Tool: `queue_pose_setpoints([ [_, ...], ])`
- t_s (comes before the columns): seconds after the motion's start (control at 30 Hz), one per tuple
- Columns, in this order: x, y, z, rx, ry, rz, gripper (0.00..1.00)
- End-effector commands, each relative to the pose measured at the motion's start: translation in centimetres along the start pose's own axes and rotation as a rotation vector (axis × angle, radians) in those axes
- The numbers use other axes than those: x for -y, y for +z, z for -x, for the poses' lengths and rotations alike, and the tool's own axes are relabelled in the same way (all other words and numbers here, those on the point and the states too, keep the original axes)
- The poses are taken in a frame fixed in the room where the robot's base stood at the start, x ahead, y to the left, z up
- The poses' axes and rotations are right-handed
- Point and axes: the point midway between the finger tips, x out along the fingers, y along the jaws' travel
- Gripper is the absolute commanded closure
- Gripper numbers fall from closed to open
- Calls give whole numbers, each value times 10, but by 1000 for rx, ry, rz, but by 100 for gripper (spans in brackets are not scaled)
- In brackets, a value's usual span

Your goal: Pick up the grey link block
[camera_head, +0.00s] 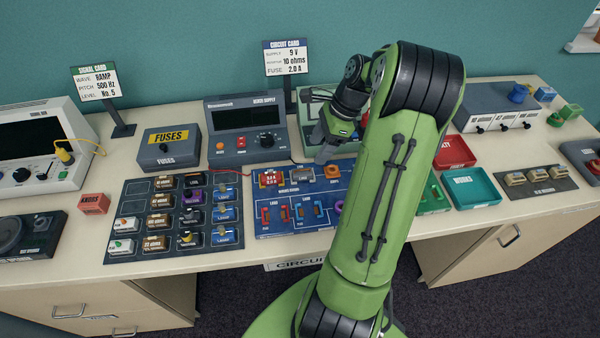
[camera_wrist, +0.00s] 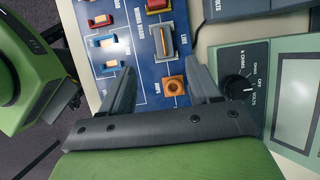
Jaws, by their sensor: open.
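A grey block (camera_wrist: 164,42) sits on the blue circuit board (camera_wrist: 140,75), and it also shows in the head view (camera_head: 300,174) on the board's upper row. It is the only grey piece I see on that board, so I take it as the grey link block. My gripper (camera_wrist: 164,76) is open and empty. In the wrist view the grey block lies just beyond the fingertips, apart from them. An orange block (camera_wrist: 174,90) with a dark round centre shows between the fingers. In the head view my gripper (camera_head: 323,155) is over the board's upper right edge; my arm hides the board's right part.
The bench supply (camera_head: 242,125) stands behind the board. A green meter with a dial (camera_wrist: 236,86) is close beside the right finger. A block rack (camera_head: 178,215) lies left.

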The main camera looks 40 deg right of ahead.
Motion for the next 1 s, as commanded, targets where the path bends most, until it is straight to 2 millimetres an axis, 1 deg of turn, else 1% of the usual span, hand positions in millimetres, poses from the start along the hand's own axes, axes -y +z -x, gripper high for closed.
queue_pose_setpoints([
  [0.03,0,0,-18,2,4,3,38],
  [0.1,0,0,-33,2,4,3,38],
  [0.2,0,0,-46,1,3,3,38],
  [0.27,0,0,-51,0,2,3,38],
  [0.5,2,-4,-94,0,4,4,38],
  [0.6,3,-4,-101,-1,1,4,38],
  [0.77,3,-3,-100,-2,1,4,38],
  [0.8,3,-3,-100,-2,1,4,40],
  [0.87,3,-3,-100,-2,1,4,49],
  [1.0,3,-3,-100,-1,0,4,70],
])
